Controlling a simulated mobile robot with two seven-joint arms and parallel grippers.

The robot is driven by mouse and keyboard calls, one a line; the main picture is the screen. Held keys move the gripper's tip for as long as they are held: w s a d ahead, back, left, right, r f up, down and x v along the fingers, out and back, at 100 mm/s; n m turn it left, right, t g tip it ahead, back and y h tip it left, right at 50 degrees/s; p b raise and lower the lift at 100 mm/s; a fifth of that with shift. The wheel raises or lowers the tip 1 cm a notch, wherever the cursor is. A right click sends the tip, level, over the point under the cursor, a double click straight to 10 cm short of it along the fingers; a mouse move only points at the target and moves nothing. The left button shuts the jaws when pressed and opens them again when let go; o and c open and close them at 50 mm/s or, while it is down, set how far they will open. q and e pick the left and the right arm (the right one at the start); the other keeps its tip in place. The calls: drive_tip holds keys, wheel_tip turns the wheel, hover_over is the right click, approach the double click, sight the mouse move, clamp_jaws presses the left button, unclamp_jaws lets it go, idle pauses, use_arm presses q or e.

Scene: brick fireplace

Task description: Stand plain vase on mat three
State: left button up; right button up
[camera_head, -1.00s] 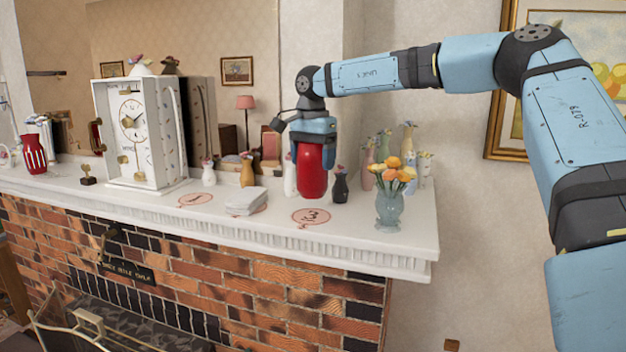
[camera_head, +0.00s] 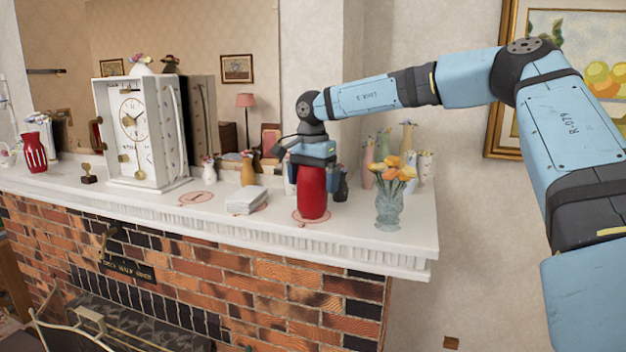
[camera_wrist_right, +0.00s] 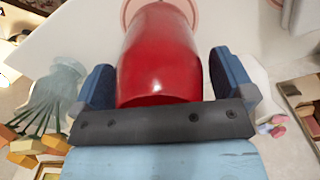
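The plain red vase (camera_head: 312,193) stands upright on the round pink mat three (camera_head: 298,217), hiding most of it. In the right wrist view the vase (camera_wrist_right: 160,55) fills the middle, with the mat's pink edge (camera_wrist_right: 128,12) beyond its base. My right gripper (camera_head: 313,182) is around the upper part of the vase, one blue finger on each side. In the wrist view the fingers of the gripper (camera_wrist_right: 163,80) look spread, with a narrow gap beside the vase. My left gripper is out of view.
A glass vase of orange flowers (camera_head: 389,207) stands close on the right. Small vases, including a black one (camera_head: 341,185), stand behind. A white stack (camera_head: 246,200), mat one (camera_head: 195,198) and a clock (camera_head: 135,130) are to the left. The mantel's front edge is near.

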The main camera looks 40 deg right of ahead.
wheel_tip(320, 180, up, 12)
drive_tip(key=shift+r+b, duration=0.15)
drive_tip(key=shift+b, duration=0.25)
idle(0.7)
